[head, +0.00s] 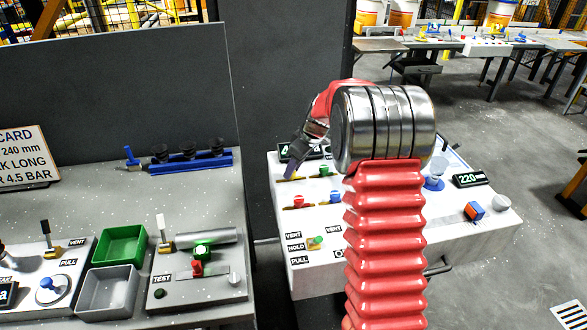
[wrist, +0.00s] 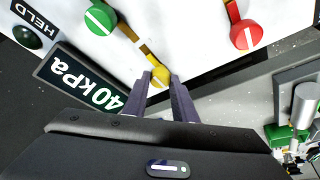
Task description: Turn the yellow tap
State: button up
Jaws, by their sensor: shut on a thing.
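The yellow tap (wrist: 160,76) is on the white panel. In the wrist view my gripper (wrist: 159,82) has its two grey fingers on either side of the tap's yellow end, shut on it. The tap's yellow bar runs from there up and to the left. In the head view my gripper (head: 290,172) reaches down to the back left of the white console (head: 400,215); the yellow tap is mostly hidden behind it there.
A green tap (wrist: 99,18) and a red tap (wrist: 245,35) flank the yellow one. A display (wrist: 85,83) reads 40 kPa, near a dark green lamp (wrist: 27,37) marked HELD. A grey bench (head: 190,190) with bins and a tall dark panel (head: 110,100) stand to the left.

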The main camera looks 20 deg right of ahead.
jog(key=c, duration=0.3)
jog(key=shift+m, duration=0.5)
jog(key=shift+a+m+t+h, duration=0.15)
jog(key=shift+m+t+h, duration=0.4)
jog(key=shift+m, duration=1.15)
jog(key=m+h, duration=0.2)
jog(key=m, duration=0.2)
jog(key=shift+a+m, duration=0.15)
jog(key=shift+m, duration=0.25)
jog(key=m+h, duration=0.1)
jog(key=m, duration=0.1)
jog(key=m+g+h, duration=0.1)
jog(key=m, duration=0.1)
jog(key=shift+a+m, duration=0.15)
jog(key=shift+m, duration=0.25)
jog(key=shift+w+a+m+g+h, duration=0.1)
jog(key=shift+m+g+h, duration=0.45)
jog(key=shift+m, duration=1.45)
